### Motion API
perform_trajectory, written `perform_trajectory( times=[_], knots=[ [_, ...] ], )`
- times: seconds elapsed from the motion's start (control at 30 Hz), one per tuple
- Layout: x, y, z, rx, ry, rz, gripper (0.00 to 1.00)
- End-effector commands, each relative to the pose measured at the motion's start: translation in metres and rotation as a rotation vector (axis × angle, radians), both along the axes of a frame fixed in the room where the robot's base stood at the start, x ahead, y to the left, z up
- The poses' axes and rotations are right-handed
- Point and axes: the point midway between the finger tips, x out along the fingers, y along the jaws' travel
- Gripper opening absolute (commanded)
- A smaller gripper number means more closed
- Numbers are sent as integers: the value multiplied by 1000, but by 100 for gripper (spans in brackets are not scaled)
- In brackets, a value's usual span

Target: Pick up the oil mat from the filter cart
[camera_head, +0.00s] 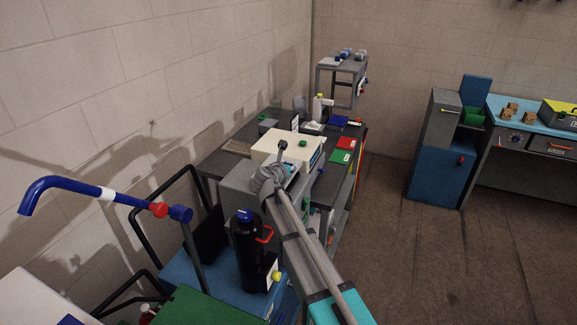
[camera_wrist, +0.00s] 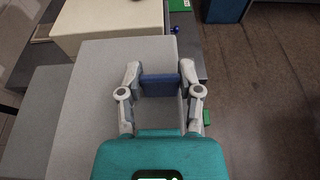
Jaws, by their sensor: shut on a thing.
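My gripper (camera_wrist: 160,78) is shut on a small dark blue slab (camera_wrist: 160,87), which looks like the oil mat. The slab spans the gap between the two fingers, above a grey surface. In the camera_head view my own arm hides the fingers and the slab. The filter cart (camera_head: 208,274) appears to be the blue cart at lower centre left, with a black cylinder (camera_head: 247,262) with a blue cap standing on it. My gripper is beyond the cart, over the grey box area by the wall bench.
A cream box (camera_head: 279,148) stands just ahead of my gripper. The bench (camera_head: 236,146) behind holds bottles and coloured trays. A blue bent pipe (camera_head: 65,184) rises at the left. A blue cabinet (camera_head: 437,165) stands at the right. The brown floor (camera_head: 410,255) is clear.

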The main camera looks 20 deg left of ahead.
Motion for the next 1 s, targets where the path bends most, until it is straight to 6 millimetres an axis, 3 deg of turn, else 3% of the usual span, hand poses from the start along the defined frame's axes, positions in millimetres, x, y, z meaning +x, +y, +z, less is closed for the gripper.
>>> perform_trajectory(
  times=[0.6,0.8,1.0],
  knots=[
    [-50,-18,75,-1,0,0,0],
    [-91,-33,91,-1,0,1,0],
    [-117,-42,102,0,0,0,0]
  ],
)
